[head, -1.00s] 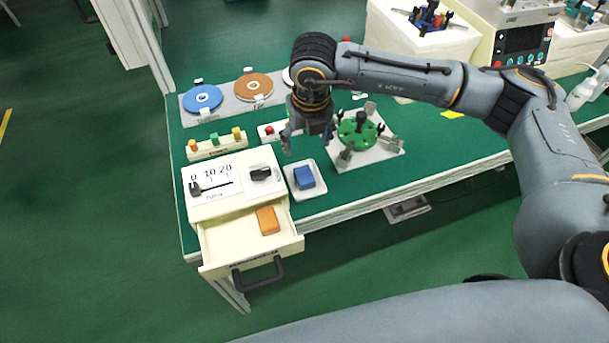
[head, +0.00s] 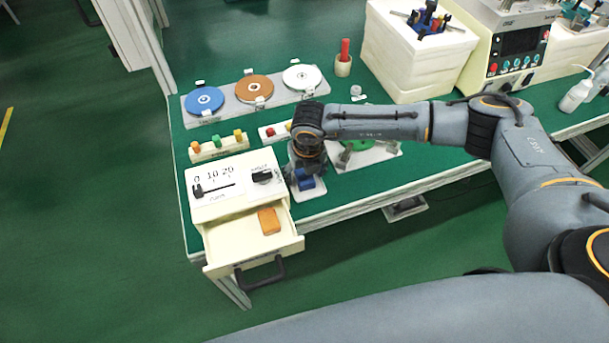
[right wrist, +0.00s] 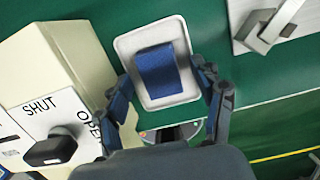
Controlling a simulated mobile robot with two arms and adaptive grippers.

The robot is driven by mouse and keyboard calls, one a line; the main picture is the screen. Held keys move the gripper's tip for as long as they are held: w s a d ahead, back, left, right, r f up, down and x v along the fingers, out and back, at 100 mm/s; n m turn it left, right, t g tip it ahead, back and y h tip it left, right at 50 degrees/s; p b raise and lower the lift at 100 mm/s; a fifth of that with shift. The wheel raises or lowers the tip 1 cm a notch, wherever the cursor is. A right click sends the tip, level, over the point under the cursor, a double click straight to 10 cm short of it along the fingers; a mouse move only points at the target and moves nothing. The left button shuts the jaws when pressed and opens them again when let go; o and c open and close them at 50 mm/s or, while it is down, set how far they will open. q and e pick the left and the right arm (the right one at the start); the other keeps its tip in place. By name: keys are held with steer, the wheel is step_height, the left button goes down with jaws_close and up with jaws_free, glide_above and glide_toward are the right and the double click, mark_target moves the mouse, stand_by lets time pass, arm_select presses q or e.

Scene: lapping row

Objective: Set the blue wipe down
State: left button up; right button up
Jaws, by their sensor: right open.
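The blue wipe (head: 306,182) lies in a small white tray (head: 317,193) on the green bench, just right of the drawer unit. In the right wrist view the wipe (right wrist: 158,72) sits inside the white tray (right wrist: 184,97), with a bare rim around it. My right gripper (head: 304,178) is low over the tray in the head view and hides part of the wipe. In the right wrist view its two fingers (right wrist: 168,88) are spread on either side of the tray, apart from the wipe. My left gripper is in neither view.
A cream unit (head: 230,183) with a slider and a knob stands left of the tray. Its drawer (head: 228,243) is open and holds an orange block (head: 268,220). Coloured discs (head: 253,89) lie behind.

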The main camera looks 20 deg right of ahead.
steer(key=shift+c, duration=0.4)
steer(key=c, duration=1)
steer(key=shift+r, duration=0.15)
